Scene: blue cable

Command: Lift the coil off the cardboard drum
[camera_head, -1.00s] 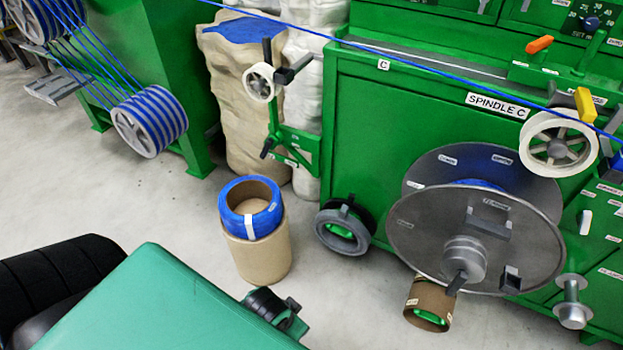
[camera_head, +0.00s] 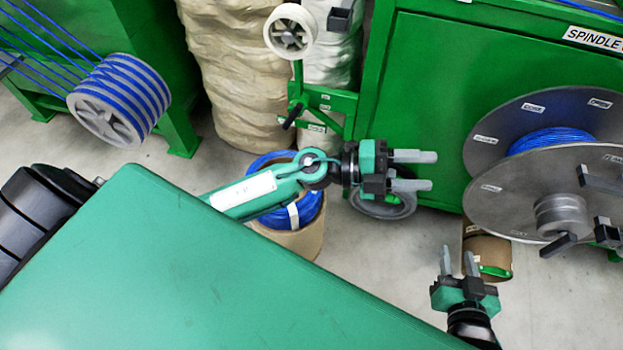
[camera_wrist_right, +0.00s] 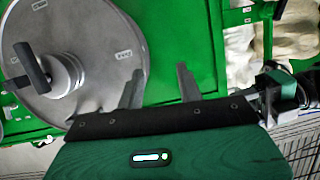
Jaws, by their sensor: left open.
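The blue coil (camera_head: 312,205), with a white band, sits on top of the tan cardboard drum (camera_head: 306,240). My left forearm crosses in front of it and hides much of the coil and drum. My left gripper (camera_head: 428,171) is open and empty, to the right of the coil and above a dark ring on the floor. My right gripper (camera_head: 458,256) is lower and further right, with its fingers apart and nothing between them. In the right wrist view its fingers (camera_wrist_right: 160,88) are also apart and empty, and my left gripper (camera_wrist_right: 280,88) shows at the right.
A large grey reel (camera_head: 540,185) on the green machine stands at the right. Wrapped sacks (camera_head: 243,70) stand behind the drum. A small white wheel (camera_head: 290,31) is on a green bracket. Floor at lower right is clear.

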